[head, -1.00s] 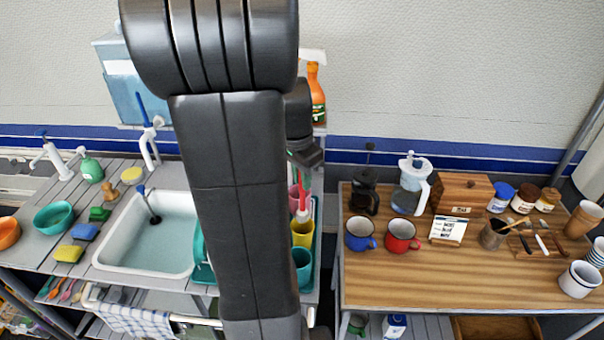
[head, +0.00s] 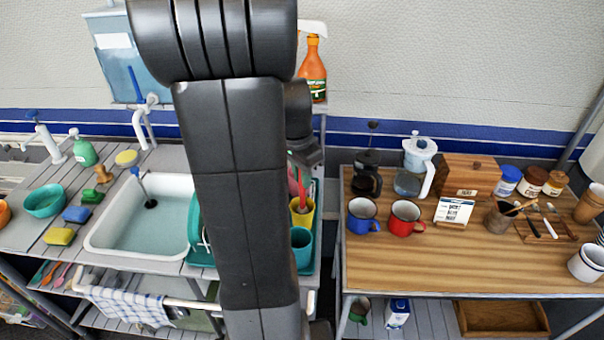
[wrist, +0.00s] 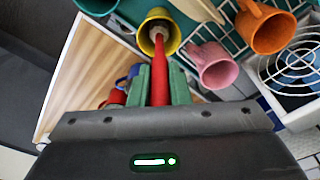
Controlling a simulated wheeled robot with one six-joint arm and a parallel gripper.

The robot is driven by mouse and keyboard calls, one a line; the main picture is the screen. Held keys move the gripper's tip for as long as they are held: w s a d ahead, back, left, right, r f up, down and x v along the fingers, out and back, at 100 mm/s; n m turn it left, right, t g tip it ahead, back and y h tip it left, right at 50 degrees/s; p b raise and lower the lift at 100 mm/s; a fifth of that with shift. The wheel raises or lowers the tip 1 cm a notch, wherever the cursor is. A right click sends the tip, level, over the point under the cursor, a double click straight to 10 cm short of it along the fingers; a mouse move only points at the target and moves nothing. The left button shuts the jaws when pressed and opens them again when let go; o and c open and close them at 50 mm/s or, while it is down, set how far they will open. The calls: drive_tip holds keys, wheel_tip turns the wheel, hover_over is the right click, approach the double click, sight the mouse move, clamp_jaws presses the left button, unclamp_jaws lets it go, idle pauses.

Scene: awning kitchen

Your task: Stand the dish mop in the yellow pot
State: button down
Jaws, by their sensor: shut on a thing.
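The yellow pot (head: 304,218) stands on the teal rack right of my arm in the head view. The wrist view shows its mouth (wrist: 147,48) facing the camera. The dish mop (head: 300,190) has a red handle, also seen in the wrist view (wrist: 160,82). My gripper (wrist: 160,84) is shut on this handle, with one green finger on each side. The mop's far end reaches into the pot's mouth in the wrist view; how deep, I cannot tell. In the head view my gripper (head: 308,163) is above the pot, partly hidden by my arm.
A teal cup (head: 301,246) stands close in front of the pot. A pink mug (wrist: 217,68) and an orange mug (wrist: 268,30) are beside it in the wrist view. The sink (head: 150,225) is left; the wooden table (head: 450,265) is right.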

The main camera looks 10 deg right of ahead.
drive_tip(key=shift+f, duration=0.1)
drive_tip(key=c, duration=1.3)
unclamp_jaws()
drive_tip(key=r, duration=0.4)
drive_tip(key=a+r, duration=0.1)
drive_tip(key=r, duration=0.4)
drive_tip(key=s+r, duration=0.1)
drive_tip(key=r, duration=0.3)
drive_tip(key=shift+a+r, duration=0.25)
drive_tip(key=shift+r, duration=0.1)
drive_tip(key=shift+w+f, duration=0.1)
drive_tip(key=shift+f, duration=0.05)
drive_tip(key=f, duration=0.4)
drive_tip(key=d+f, duration=0.1)
drive_tip(key=f, duration=0.8)
drive_tip(key=shift+w+d, duration=0.2)
drive_tip(key=shift+w, duration=0.15)
drive_tip(key=shift+r+p, duration=1)
drive_tip(key=shift+r, duration=0.05)
